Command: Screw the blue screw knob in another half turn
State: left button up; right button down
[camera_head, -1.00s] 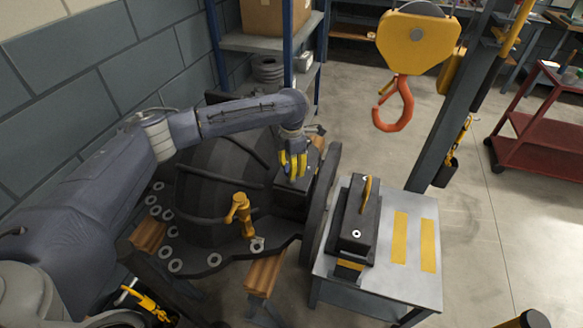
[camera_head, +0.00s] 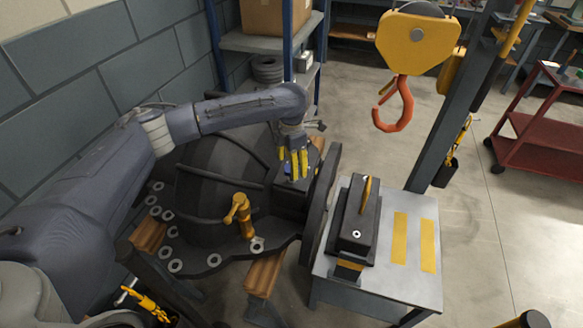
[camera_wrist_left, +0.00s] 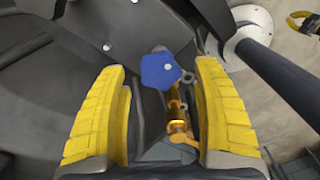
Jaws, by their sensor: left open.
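The blue screw knob (camera_wrist_left: 160,70) shows in the left wrist view as a lobed blue piece between the tips of my left gripper (camera_wrist_left: 163,78). Its yellow fingers stand open, one on each side, with a gap on both sides. A brass-coloured fitting (camera_wrist_left: 178,118) shows below the knob. In the head view my left gripper (camera_head: 294,163) points down over the right part of the dark casing (camera_head: 215,205). Only a small patch of blue (camera_head: 288,169) shows between the fingers there. My right gripper is not in view.
An orange valve-like fitting (camera_head: 241,214) stands on the casing's near side. A grey table (camera_head: 385,275) to the right bears a black block with a yellow handle (camera_head: 366,193). An orange hook (camera_head: 397,105) hangs beyond. Floor is clear between the table and the red cart (camera_head: 540,140).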

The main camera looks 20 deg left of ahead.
pick_arm(q)
notch_tip(320, 180, up, 10)
dwell(0.5)
jog(key=shift+r, duration=0.1)
